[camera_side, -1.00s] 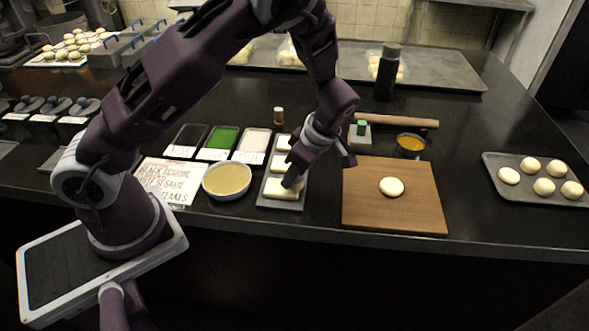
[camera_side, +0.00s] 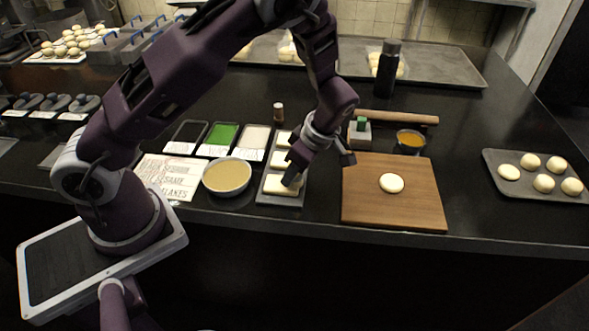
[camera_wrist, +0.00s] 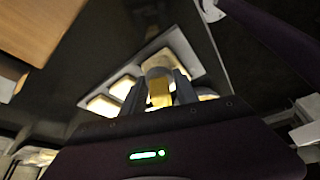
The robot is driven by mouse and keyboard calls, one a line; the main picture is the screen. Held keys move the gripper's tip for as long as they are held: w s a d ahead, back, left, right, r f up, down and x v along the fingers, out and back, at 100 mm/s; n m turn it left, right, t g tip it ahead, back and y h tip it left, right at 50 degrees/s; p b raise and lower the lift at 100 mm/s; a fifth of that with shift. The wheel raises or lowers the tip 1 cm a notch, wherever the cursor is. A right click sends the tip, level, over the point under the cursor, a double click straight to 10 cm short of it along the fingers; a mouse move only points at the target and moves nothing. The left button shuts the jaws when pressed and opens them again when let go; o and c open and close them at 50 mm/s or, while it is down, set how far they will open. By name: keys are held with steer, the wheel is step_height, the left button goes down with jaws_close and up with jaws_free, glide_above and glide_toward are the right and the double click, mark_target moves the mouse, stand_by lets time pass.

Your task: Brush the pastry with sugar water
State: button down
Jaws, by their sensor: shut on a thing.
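A narrow grey tray (camera_side: 279,200) with a row of pale rectangular pastries stands left of the wooden board. My gripper (camera_side: 292,179) is low over the nearest pastry (camera_side: 279,187) and partly hides it. In the wrist view my gripper (camera_wrist: 167,88) is shut on a brush, whose yellow part (camera_wrist: 160,93) shows between the fingers. The brush's tip and any contact with the pastry cannot be made out. The pastry tray also shows in the wrist view (camera_wrist: 113,74). A white bowl of tan liquid (camera_side: 227,177) stands left of the tray.
Small dishes, black (camera_side: 186,137), green (camera_side: 220,138) and pale (camera_side: 252,140), stand behind the bowl. Right are a wooden board (camera_side: 400,212) with a dough round (camera_side: 391,183), an orange-filled bowl (camera_side: 410,141), a rolling pin (camera_side: 398,118) and a bun tray (camera_side: 512,187). A dark bottle (camera_side: 387,70) stands behind.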

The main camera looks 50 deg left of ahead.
steer(key=shift+f, duration=0.15)
steer(key=shift+s+a, duration=2.2)
steer(key=shift+s, duration=0.05)
steer(key=shift+w+d, duration=2.2)
steer(key=shift+s+a, duration=2.2)
steer(key=shift+w+d, duration=2.25)
steer(key=shift+r, duration=2.95)
